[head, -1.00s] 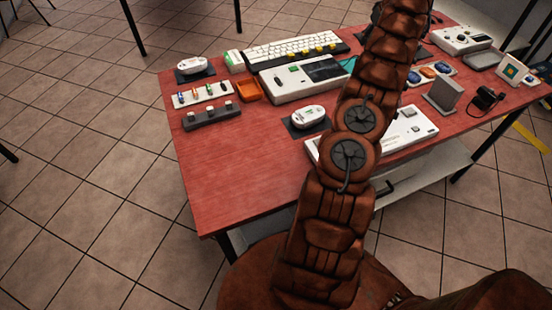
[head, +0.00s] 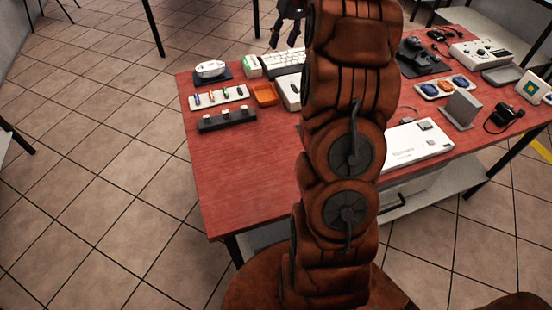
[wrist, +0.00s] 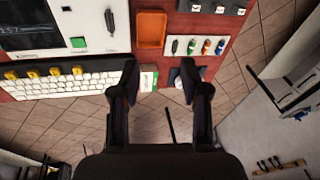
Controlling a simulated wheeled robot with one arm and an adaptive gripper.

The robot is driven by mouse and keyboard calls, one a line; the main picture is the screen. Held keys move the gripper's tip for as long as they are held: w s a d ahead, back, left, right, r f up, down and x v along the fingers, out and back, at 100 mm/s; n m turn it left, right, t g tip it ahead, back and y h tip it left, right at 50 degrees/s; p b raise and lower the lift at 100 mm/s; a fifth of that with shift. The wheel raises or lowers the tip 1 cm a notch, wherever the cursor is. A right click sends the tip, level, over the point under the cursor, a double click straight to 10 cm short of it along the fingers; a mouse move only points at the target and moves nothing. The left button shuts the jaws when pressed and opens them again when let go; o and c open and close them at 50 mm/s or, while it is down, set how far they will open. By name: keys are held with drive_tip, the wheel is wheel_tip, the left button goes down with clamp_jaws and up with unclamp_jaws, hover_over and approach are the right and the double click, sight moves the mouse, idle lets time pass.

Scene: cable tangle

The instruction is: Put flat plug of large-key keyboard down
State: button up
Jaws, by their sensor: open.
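The large-key keyboard (wrist: 75,86) is white with yellow tags along one side. In the head view my arm partly hides it, and its left part (head: 283,64) shows at the back of the red table. My gripper (wrist: 158,80) is open, and no plug shows between its fingers. In the wrist view it is over the table edge, beside the keyboard's green-and-white end block (wrist: 148,78). In the head view my gripper (head: 288,30) is high at the back. I cannot pick out the flat plug for certain.
An orange tray (head: 265,94), a white strip with coloured plugs (head: 216,97) and a dark strip (head: 227,119) lie at the left. A white mouse (head: 210,69) sits on a dark pad. The red table (head: 235,180) is clear at front left.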

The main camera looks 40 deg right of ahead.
drive_tip(key=s+a+n+g, duration=0.1)
drive_tip(key=s+a, duration=0.6)
drive_tip(key=a, duration=0.4)
drive_tip(key=s+a+g, duration=0.2)
drive_tip(key=s+a, duration=0.6)
drive_tip(key=a, duration=0.4)
drive_tip(key=s+a+f+h, duration=0.1)
drive_tip(key=s+a+f, duration=0.2)
drive_tip(key=s, duration=0.7)
drive_tip(key=s+a+f+n+g, duration=0.1)
drive_tip(key=s+a+f, duration=0.2)
drive_tip(key=s, duration=0.7)
drive_tip(key=shift+s+a+f+h, duration=0.3)
drive_tip(key=shift+s+f+h, duration=0.1)
drive_tip(key=shift+f, duration=0.3)
drive_tip(key=shift+r, duration=0.1)
